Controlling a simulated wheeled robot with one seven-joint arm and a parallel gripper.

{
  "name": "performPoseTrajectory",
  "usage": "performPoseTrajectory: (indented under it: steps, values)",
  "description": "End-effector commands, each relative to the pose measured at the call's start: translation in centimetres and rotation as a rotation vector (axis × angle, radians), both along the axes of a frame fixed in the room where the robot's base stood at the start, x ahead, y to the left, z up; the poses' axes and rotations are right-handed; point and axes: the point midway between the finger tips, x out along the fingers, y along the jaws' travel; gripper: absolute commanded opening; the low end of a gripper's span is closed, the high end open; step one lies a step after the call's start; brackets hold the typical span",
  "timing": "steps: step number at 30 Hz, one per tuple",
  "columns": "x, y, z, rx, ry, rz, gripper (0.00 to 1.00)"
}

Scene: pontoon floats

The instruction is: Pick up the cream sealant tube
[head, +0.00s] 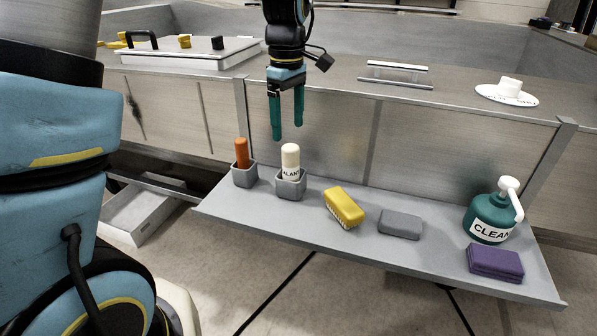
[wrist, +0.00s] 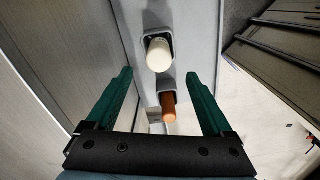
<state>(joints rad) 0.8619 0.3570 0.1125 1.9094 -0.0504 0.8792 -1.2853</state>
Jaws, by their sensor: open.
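The cream sealant tube (head: 290,160) stands upright in a grey square holder (head: 291,187) on the grey shelf, with part of its dark lettering showing. In the wrist view the tube's round top (wrist: 159,55) lies ahead of the fingertips, near the middle. My gripper (head: 287,138) has teal fingers, is open and empty, and hangs pointing down just above the tube in the head view. In the wrist view my gripper (wrist: 160,85) has its fingers spread either side, with nothing between the tips touching them. The tube's lower part is hidden inside the holder.
An orange stick (head: 241,153) stands in another grey holder (head: 244,176) just left of the tube. A panel rises behind.

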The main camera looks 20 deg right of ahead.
Motion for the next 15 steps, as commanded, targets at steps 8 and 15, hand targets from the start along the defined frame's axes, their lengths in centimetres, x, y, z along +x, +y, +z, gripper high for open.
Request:
performPoseTrajectory:
  steps: [8, 15]
  values:
    - [0.0, 0.0, -3.4, -0.001, 0.001, -0.001, 0.86]
    - [-0.2, -0.2, -5.8, 0.003, 0.004, -0.001, 0.86]
